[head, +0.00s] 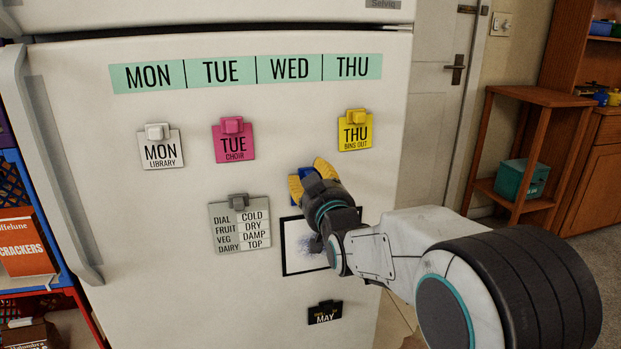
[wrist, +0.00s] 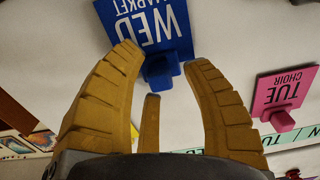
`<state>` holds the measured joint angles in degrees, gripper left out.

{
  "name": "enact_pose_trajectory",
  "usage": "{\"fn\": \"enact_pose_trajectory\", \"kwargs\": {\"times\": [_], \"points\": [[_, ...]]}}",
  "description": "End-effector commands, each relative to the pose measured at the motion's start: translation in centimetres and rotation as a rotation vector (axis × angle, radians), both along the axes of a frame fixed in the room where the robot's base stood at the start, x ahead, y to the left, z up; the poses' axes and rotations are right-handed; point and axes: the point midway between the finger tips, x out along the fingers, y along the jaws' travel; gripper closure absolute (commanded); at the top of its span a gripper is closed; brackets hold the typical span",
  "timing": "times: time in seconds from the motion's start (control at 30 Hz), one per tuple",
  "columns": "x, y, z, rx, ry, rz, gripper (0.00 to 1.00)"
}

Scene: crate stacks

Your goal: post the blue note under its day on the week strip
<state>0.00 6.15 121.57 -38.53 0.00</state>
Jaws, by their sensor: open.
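The week strip (head: 245,72) is a mint band across the top of the white fridge door, reading MON, TUE, WED, THU. The blue note (wrist: 145,22) reads WED MARKET, upside down in the wrist view, with a blue knob (wrist: 162,70) on it. My gripper (head: 309,175) is at the door below the strip, its yellow fingers open. In the wrist view the fingers (wrist: 166,60) stand on either side of the blue knob, with a gap. In the head view my gripper hides most of the blue note; only a bit of blue shows.
White MON (head: 161,152), pink TUE (head: 234,146) and yellow THU (head: 355,136) notes hang under their days; the space under WED is bare. A grey list (head: 226,230), a black-framed drawing (head: 288,262) and a black MAY magnet (head: 324,314) are lower. The door handle (head: 60,180) is at left.

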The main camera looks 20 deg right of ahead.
Motion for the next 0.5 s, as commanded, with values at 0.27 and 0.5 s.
{"fn": "enact_pose_trajectory", "kwargs": {"times": [0.27,0.5], "points": [[-0.01,0.00,-0.01,0.000,0.000,0.000,0.59],[-0.01,0.00,-0.01,0.000,0.000,0.000,0.70]]}}
